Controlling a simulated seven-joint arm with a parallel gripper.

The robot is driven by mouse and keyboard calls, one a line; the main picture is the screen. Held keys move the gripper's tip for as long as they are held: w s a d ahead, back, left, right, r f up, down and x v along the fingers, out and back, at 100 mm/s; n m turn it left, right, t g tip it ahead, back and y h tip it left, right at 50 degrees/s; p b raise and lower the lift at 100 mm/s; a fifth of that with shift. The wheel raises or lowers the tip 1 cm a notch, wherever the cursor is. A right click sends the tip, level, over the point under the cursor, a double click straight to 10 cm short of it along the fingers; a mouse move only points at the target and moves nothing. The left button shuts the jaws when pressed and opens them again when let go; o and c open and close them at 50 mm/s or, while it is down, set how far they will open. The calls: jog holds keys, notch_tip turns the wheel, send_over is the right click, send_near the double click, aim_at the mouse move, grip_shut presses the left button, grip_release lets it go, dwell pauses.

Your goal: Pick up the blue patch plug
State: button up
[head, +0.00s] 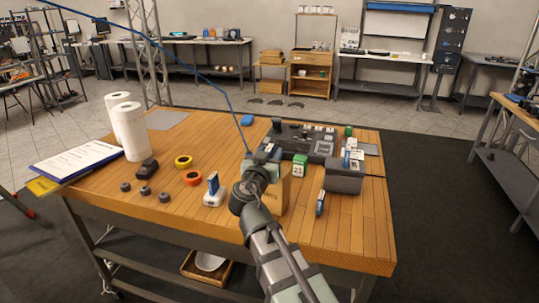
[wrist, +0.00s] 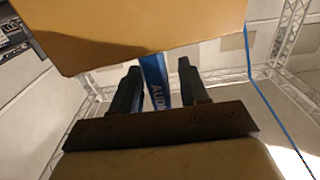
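My gripper (head: 266,153) is over the middle of the table, by the front left of the black mixer. In the wrist view its two dark fingers (wrist: 158,75) stand apart. A blue piece (wrist: 155,80) with white lettering, partly readable as "AUDI", shows between them, close to the left finger with a gap to the right one. It may be the blue patch plug; its ends are hidden.
A tan block (wrist: 140,30) fills the top of the wrist view. A tan box (head: 285,190) stands beside my wrist. The mixer (head: 305,140) and a grey box (head: 344,180) lie right. Tape rolls (head: 192,178) and paper rolls (head: 130,130) are left. A blue cable (head: 215,82) hangs across.

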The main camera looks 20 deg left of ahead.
jog(key=shift+s, duration=0.1)
jog(key=shift+o, duration=0.7)
jog(key=s, duration=0.6)
jog(key=shift+s, duration=0.4)
jog(key=shift+o, duration=0.8)
jog(key=shift+s, duration=0.25)
jog(key=o, duration=0.6)
jog(key=shift+r, duration=0.1)
